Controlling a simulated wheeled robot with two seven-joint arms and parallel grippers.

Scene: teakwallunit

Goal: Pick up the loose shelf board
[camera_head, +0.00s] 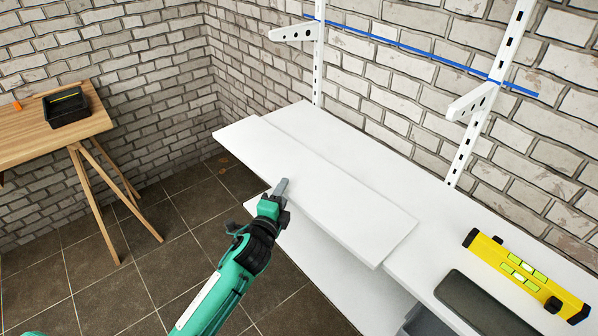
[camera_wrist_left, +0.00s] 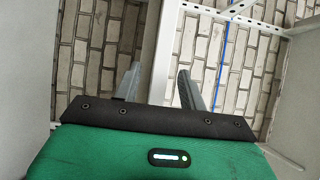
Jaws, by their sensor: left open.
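The loose shelf board (camera_head: 310,185) is a long white plank. It lies flat on the white top of the wall unit (camera_head: 335,132), with its long front edge toward the open floor. My left gripper (camera_head: 281,187) is open at that front edge, near the middle of its length. In the left wrist view, a white strip that looks like the board's edge (camera_wrist_left: 160,60) shows between the two spread fingers of the gripper (camera_wrist_left: 159,88). I cannot tell whether the fingers touch it. My right gripper is not in view.
A yellow spirit level (camera_head: 525,275) and a dark grey tray-like item (camera_head: 482,303) lie on the top at right. White wall uprights with brackets (camera_head: 292,33) and a blue line (camera_head: 400,44) are behind. A wooden table (camera_head: 30,138) holds a black bin (camera_head: 66,107) at left.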

